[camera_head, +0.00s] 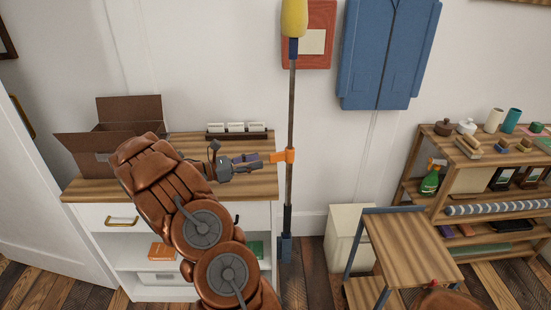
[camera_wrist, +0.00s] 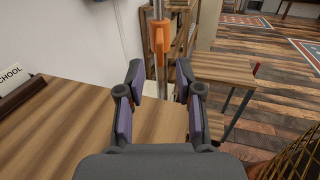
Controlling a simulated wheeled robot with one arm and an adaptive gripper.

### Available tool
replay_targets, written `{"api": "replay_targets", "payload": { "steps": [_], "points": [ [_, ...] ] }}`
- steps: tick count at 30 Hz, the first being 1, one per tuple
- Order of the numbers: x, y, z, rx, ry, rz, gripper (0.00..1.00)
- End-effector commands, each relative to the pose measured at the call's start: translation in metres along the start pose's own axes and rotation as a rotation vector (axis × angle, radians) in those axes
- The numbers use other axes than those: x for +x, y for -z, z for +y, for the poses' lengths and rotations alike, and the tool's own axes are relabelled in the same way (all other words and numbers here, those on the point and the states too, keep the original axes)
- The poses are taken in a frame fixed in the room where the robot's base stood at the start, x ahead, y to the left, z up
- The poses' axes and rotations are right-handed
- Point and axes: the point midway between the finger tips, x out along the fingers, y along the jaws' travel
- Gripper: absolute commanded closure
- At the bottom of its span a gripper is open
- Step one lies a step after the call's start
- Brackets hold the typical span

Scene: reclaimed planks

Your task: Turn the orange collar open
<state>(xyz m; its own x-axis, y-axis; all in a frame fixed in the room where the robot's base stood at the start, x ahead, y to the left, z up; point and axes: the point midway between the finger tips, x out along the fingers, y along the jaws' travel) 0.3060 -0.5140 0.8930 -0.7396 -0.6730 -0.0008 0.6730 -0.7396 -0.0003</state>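The orange collar (camera_head: 284,156) is wrapped around an upright metal pole (camera_head: 291,105), with a tab sticking out to its left. In the wrist view the orange collar (camera_wrist: 159,36) is on the pole ahead of my fingers, near the top middle. My gripper (camera_head: 256,158) is just left of the collar at about its height. In the wrist view my gripper (camera_wrist: 164,88) has its two fingers spread with a clear gap between them. Nothing is held, and the collar is beyond the fingertips.
A wooden-topped cabinet (camera_head: 243,185) stands behind my arm, with a cardboard box (camera_head: 134,107) and a small card rack (camera_head: 237,131) on it. A yellow head (camera_head: 294,18) tops the pole. A wooden cart (camera_head: 412,245) and a loaded shelf (camera_head: 480,170) stand to the right.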

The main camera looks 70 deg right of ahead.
Motion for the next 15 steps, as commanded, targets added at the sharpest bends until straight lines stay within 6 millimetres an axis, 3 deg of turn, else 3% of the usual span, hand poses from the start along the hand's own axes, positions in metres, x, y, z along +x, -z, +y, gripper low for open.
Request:
{"api": "replay_targets", "payload": {
  "steps": [15],
  "points": [
    [0.064,-0.001,0.0,-0.001,0.001,-0.001,0.65]
  ]
}}
